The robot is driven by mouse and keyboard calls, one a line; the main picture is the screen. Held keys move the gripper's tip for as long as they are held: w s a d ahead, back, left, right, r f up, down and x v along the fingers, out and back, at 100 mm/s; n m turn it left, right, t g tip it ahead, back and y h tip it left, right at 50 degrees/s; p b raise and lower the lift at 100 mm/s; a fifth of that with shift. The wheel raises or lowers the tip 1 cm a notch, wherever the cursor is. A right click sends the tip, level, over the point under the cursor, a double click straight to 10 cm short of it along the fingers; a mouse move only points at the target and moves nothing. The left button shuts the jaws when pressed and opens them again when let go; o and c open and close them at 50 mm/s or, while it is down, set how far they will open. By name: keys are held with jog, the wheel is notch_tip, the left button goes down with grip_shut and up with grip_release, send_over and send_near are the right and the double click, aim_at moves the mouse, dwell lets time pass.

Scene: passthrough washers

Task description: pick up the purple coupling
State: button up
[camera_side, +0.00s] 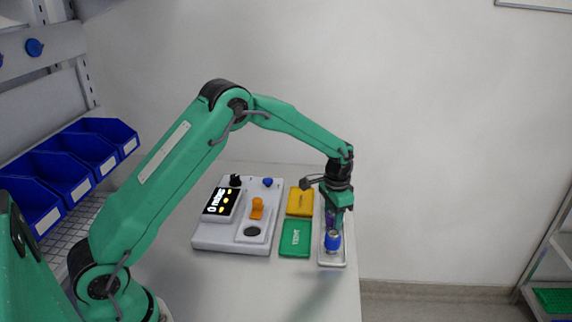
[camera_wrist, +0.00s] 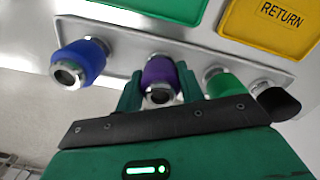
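The purple coupling (camera_wrist: 161,74) has a purple body with metal ends and sits in the tray row, between a blue coupling (camera_wrist: 80,58) and a green coupling (camera_wrist: 224,84) in the wrist view. My gripper (camera_wrist: 159,86) has one green finger on each side of the purple coupling, very near its sides. I cannot tell whether the fingers press on it. In the side view my gripper (camera_side: 336,207) is low over the tray, and the purple coupling (camera_side: 329,218) is partly hidden behind it.
The pale tray (camera_side: 333,263) lies along the table's right edge, with the blue coupling at its near end. A black-ended part (camera_wrist: 278,100) is beside the green coupling. A green pad (camera_side: 295,240), a yellow pad (camera_side: 300,202) and a white device (camera_side: 207,238) are to the left.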

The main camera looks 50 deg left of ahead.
jog(key=shift+c, duration=0.8)
jog(key=shift+r, duration=0.2)
jog(key=shift+r, duration=0.6)
jog(key=r, duration=0.1)
jog(key=d+r, duration=0.1)
jog(key=r, duration=0.1)
jog(key=shift+s+r, duration=0.1)
jog(key=shift+s, duration=0.1)
jog(key=s+d+r, duration=0.5)
jog(key=d+r, duration=0.1)
jog(key=d, duration=0.3)
jog(key=shift+s, duration=0.35)
jog(key=shift+a+r, duration=0.15)
